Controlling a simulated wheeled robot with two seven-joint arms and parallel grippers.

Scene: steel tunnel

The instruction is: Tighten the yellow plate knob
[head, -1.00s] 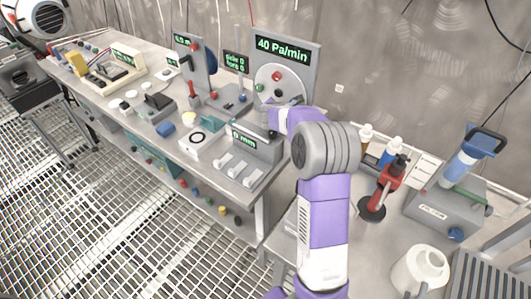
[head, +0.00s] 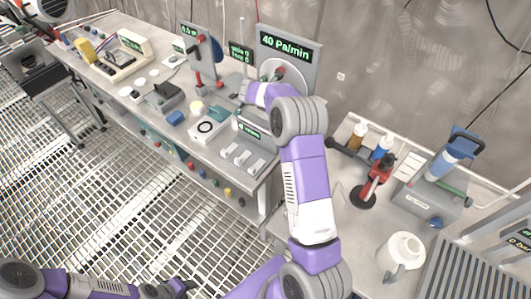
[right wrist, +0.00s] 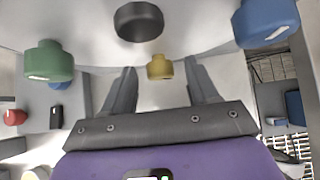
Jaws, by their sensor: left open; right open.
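In the right wrist view the yellow knob (right wrist: 160,68) stands out from the pale round plate (right wrist: 203,25). My open right gripper (right wrist: 159,72) has one finger on either side of it, with visible gaps. Also on the plate are a green knob (right wrist: 48,62), a black knob (right wrist: 139,20) and a blue knob (right wrist: 268,20). In the head view the plate (head: 292,72) is under the "40 Pa/min" display, and my right wrist hides its lower part; I cannot make out the yellow knob there. My left gripper (head: 172,288) is low at the bottom edge, away from the bench and open.
The bench in front of the plate holds a grey box with white switches (head: 243,158) and a white block with a black ring (head: 207,128). A red-handled tool (head: 375,180) and a white pot (head: 402,252) stand on the right bench. Grated floor lies at left.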

